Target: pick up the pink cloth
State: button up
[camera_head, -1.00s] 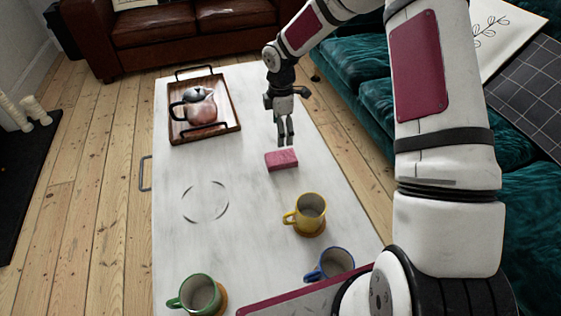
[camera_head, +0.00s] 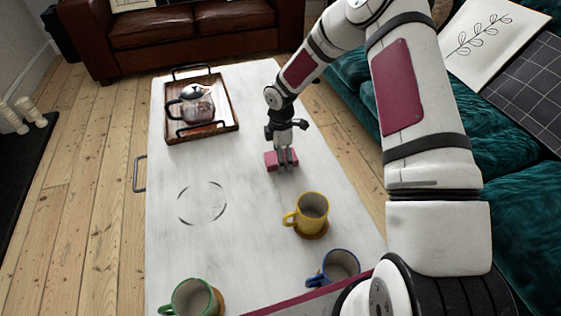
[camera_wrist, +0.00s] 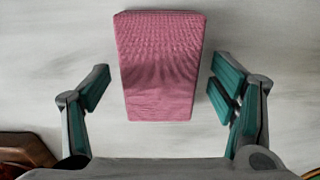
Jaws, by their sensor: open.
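The pink cloth (camera_head: 270,160) is a folded block lying on the white tabletop, right of the table's middle. It fills the upper middle of the wrist view (camera_wrist: 160,66). My gripper (camera_head: 284,163) is lowered over the cloth and hides part of it in the head view. In the wrist view my gripper (camera_wrist: 158,94) is open, with one finger on each side of the cloth and visible gaps between. I cannot tell how far the fingertips are above the tabletop.
A wooden tray (camera_head: 176,133) with a teapot (camera_head: 195,107) stands at the back left. A yellow mug (camera_head: 312,212) stands in front of the cloth, with a blue mug (camera_head: 340,266) and a green mug (camera_head: 190,298) nearer. The tabletop (camera_head: 205,165) left of the cloth is clear.

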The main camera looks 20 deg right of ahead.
jog(key=c, duration=1.2)
jog(key=shift+r, duration=0.1)
notch_tip(320, 180, up, 10)
jog(key=p, duration=0.3)
